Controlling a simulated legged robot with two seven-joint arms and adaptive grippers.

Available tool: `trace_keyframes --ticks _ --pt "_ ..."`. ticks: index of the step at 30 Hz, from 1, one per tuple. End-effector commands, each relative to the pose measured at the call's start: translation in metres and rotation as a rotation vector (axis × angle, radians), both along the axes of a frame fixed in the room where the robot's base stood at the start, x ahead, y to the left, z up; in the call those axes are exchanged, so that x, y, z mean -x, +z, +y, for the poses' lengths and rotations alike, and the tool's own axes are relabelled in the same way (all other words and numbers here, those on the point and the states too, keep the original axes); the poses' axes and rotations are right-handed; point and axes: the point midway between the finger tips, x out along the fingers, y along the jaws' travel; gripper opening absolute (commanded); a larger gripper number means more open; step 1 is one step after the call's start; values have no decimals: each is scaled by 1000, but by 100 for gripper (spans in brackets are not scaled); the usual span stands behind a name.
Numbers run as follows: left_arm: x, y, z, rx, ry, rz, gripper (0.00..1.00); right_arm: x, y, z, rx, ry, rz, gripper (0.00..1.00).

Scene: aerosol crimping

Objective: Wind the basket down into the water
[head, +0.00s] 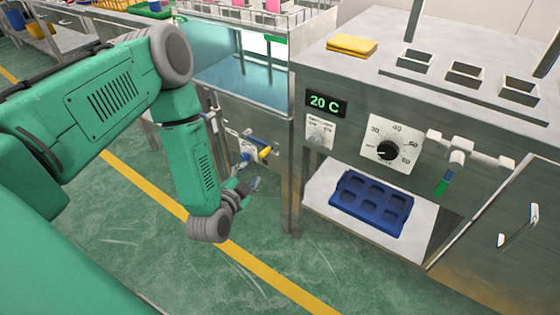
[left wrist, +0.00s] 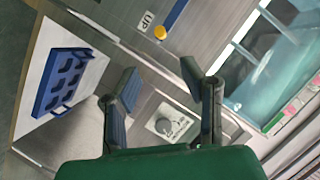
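A crank with a blue arm and a yellow knob (head: 265,152) sits on the steel front of the water tank (head: 240,80). In the left wrist view the yellow knob (left wrist: 160,33) shows beside a label reading UP (left wrist: 146,21). My left gripper (head: 249,185) is just below the crank in the head view, open and empty. In the left wrist view its fingers (left wrist: 158,72) are apart, with the knob beyond their tips and not touched. A wire basket (head: 262,14) with pink items shows above the tank, partly cut off by the frame. My right gripper is out of view.
Right of the tank stands a steel cabinet with a 20 C display (head: 326,103), a dial (head: 388,151) and a white valve handle (head: 459,150). A blue tray (head: 370,203) lies on its shelf. A yellow cloth (head: 352,46) lies on top. The floor below the gripper is clear.

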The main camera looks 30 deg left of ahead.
Motion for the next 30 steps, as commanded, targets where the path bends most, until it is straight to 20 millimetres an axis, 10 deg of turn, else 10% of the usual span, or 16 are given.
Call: trace_keyframes --ticks 18,30 --pt "-104 -25 13 -18 3 -5 36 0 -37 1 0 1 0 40" --pt "-129 -32 21 -12 1 -1 36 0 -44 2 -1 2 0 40"
